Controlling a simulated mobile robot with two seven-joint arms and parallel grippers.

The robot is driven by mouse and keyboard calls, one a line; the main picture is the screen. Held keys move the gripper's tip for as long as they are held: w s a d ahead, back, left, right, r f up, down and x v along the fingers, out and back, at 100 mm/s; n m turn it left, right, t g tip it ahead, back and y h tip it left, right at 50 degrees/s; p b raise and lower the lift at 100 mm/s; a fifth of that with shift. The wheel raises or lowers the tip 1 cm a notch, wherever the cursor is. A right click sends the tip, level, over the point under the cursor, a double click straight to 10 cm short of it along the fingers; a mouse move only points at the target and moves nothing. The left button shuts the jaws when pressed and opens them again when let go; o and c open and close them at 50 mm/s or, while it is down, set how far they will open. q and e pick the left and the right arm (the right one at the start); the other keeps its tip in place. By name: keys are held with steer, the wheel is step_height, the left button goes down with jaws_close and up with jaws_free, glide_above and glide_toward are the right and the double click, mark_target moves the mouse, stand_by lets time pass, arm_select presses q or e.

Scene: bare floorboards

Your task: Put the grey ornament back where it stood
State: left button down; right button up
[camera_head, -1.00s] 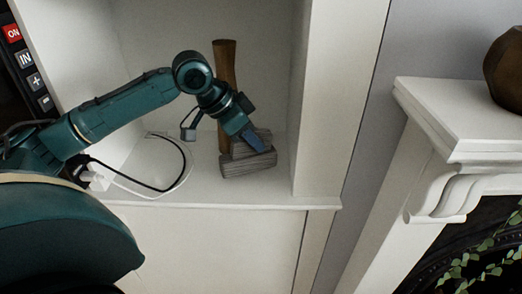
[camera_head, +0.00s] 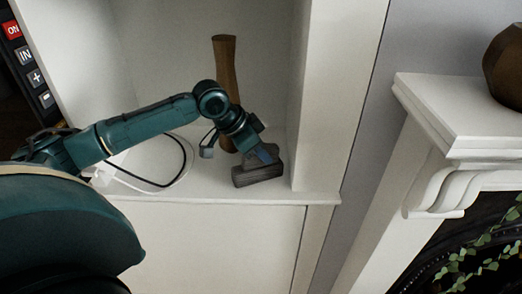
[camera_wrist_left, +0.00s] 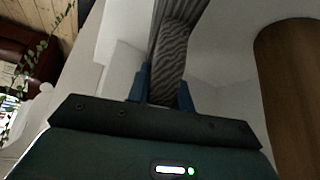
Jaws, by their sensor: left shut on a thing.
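The grey ornament (camera_head: 257,175) is a streaked, blocky piece low in the alcove, by its right wall and close to the shelf's front edge. My left gripper (camera_head: 266,157) is shut on it from above. In the left wrist view the ornament (camera_wrist_left: 172,52) sits between the two blue fingers (camera_wrist_left: 164,90). I cannot tell whether its underside touches the shelf. The gripper hides part of its top. My right gripper is not in view.
A tall brown wooden piece (camera_head: 226,70) stands close behind the ornament. Black and white cables (camera_head: 180,165) lie on the shelf (camera_head: 205,187) to the left. A white mantelpiece (camera_head: 465,115) with a brown vase (camera_head: 505,68) is at the right.

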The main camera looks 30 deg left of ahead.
arm_select(q)
steer(key=c, duration=1.3)
jaws_free()
steer(key=shift+o, duration=0.2)
steer(key=v, duration=1.2)
